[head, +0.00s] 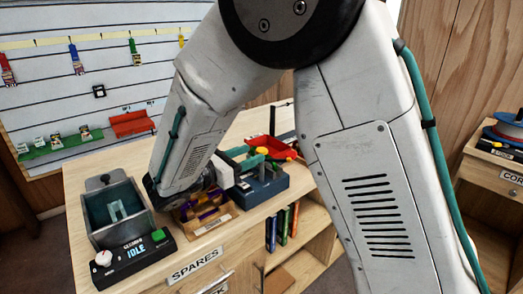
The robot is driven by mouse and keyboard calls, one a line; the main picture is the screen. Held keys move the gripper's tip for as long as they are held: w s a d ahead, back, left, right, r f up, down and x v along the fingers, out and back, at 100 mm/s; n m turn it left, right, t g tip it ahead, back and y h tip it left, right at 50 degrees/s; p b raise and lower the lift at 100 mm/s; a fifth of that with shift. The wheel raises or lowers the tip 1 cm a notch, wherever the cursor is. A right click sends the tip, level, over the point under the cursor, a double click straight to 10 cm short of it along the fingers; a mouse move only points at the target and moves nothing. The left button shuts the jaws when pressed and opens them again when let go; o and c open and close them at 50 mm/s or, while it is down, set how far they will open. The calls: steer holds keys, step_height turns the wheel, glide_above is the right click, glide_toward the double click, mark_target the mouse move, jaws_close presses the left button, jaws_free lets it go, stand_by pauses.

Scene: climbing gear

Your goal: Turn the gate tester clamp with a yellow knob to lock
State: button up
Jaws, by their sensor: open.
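The gate tester (264,189) is a dark blue box on the wooden bench, just right of my forearm. Teal bars (247,163) rise on it. A yellow knob (262,150) shows at its top. The clamp's exact angle is too small to read, and I cannot tell if it is locked. My forearm comes down across the bench on the left of the tester and hides part of that area. My gripper's fingers cannot be made out; they are hidden behind my arm.
A red tray (268,144) lies behind the tester. A wooden tray (206,224) with purple and yellow pieces stands in front-left of it. A grey cleaner tank (118,211), its panel reading IDLE, stands at the bench's left.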

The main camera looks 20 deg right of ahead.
mark_target(257, 152)
steer(key=x, duration=0.4)
steer(key=shift+w+d, duration=0.1)
steer(key=shift+d, duration=0.3)
jaws_close()
steer(key=shift+a, duration=0.1)
